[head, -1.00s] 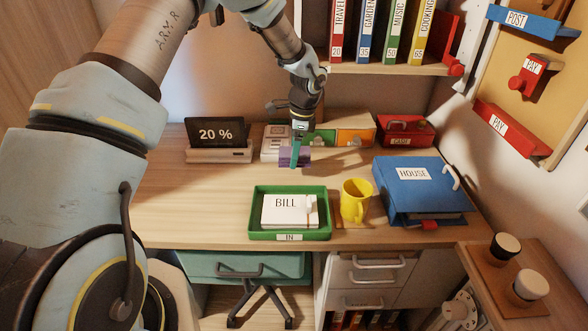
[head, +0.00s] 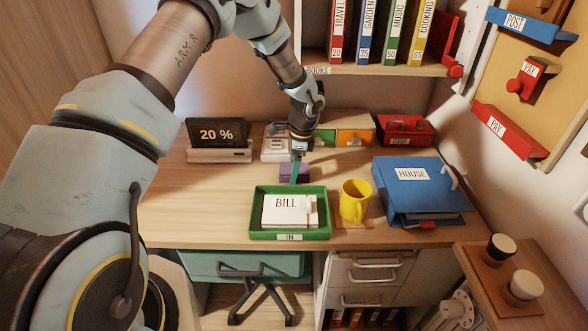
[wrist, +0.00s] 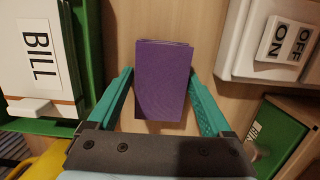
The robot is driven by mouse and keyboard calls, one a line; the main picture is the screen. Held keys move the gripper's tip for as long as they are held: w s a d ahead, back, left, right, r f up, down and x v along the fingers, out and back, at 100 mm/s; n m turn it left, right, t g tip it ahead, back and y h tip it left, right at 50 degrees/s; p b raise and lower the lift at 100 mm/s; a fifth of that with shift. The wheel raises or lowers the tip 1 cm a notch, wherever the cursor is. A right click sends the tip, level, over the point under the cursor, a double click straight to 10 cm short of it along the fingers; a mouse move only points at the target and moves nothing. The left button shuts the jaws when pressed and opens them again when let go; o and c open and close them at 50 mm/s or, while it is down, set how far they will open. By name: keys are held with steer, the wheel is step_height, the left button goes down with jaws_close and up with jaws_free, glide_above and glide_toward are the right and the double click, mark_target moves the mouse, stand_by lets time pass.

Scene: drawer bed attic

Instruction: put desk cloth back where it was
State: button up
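The desk cloth is a folded purple block (head: 288,173) on the desk, behind the green tray. In the wrist view the purple cloth (wrist: 161,95) lies between my two teal fingers. My gripper (head: 296,174) points down at the cloth, and one finger hides part of it in the head view. In the wrist view my gripper (wrist: 160,75) is spread open around the cloth, with narrow gaps showing beside it. The cloth looks flat on the wood; its underside is hidden.
The green IN tray (head: 290,236) with a BILL card stands just in front. A yellow mug (head: 355,200) and blue HOUSE binder (head: 415,188) are to the right. A white switch box (head: 274,148) and drawers are behind. Bare desk (head: 190,200) lies to the left.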

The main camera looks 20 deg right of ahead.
steer(key=shift+o, duration=1)
step_height(320, 180, up, 12)
steer(key=d+b, duration=0.2)
steer(key=a+r+n, duration=0.2)
steer(key=a+n, duration=0.2)
steer(key=a, duration=0.4)
steer(key=s+a+r+n, duration=0.1)
steer(key=a+r+n, duration=0.15)
steer(key=a, duration=0.55)
steer(key=a+r+n, duration=0.2)
steer(key=a+n, duration=0.3)
steer(key=a, duration=0.2)
steer(key=s+a+n+h, duration=0.1)
steer(key=s+a+n, duration=0.4)
steer(key=a, duration=0.2)
steer(key=s+a+r+n, duration=0.1)
steer(key=s+a+n, duration=0.4)
steer(key=a, duration=0.3)
steer(key=shift+a+r+t+h, duration=0.3)
steer(key=shift+t+h, duration=0.1)
